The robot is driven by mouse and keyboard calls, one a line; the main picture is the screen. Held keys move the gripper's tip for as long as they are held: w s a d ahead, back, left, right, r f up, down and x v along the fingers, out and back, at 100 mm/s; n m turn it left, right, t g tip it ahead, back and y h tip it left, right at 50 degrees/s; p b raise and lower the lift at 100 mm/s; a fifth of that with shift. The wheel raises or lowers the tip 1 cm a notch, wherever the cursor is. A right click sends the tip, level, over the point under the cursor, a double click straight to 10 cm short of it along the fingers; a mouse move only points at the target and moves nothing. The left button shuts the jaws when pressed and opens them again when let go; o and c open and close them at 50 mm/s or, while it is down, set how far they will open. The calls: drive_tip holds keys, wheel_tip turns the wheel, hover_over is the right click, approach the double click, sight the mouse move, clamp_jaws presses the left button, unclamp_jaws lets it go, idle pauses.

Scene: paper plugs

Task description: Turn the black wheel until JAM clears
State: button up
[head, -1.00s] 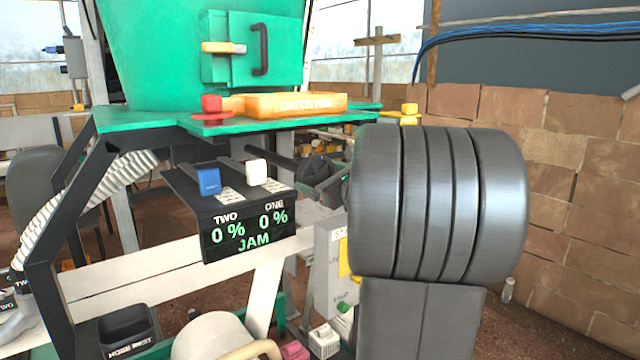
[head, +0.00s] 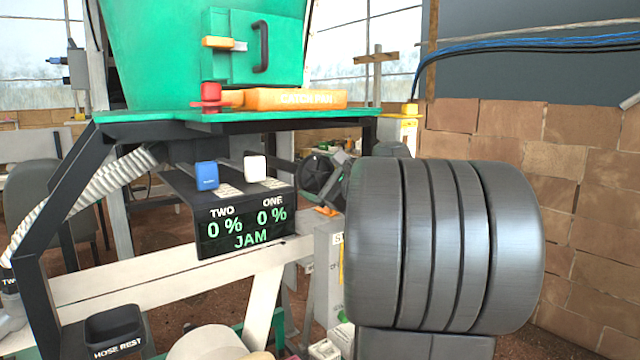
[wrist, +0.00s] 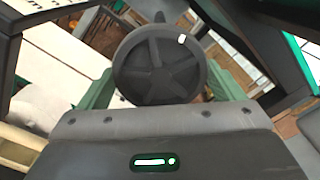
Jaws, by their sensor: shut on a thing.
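The black wheel (head: 317,174) is right of the display in the head view, partly covered by my arm. It fills the upper middle of the wrist view (wrist: 158,64), with several spokes and a white mark on its upper right rim. The display (head: 245,228) reads TWO 0 %, ONE 0 % and JAM in green.
A blue block (head: 206,176) and a white block (head: 255,168) sit above the display. An orange catch pan (head: 290,99) and red knob (head: 211,97) are on the green shelf (head: 160,115). A black hose-rest cup (head: 113,330) is lower left. A brick wall (head: 590,200) stands right.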

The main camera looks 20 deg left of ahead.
sight(318, 176)
drive_tip(key=shift+f+n+b, duration=0.15)
drive_tip(key=shift+n+b, duration=1.75)
drive_tip(key=o, duration=0.8)
drive_tip(key=shift+b+v, duration=0.7)
drive_tip(key=shift+v, duration=1.35)
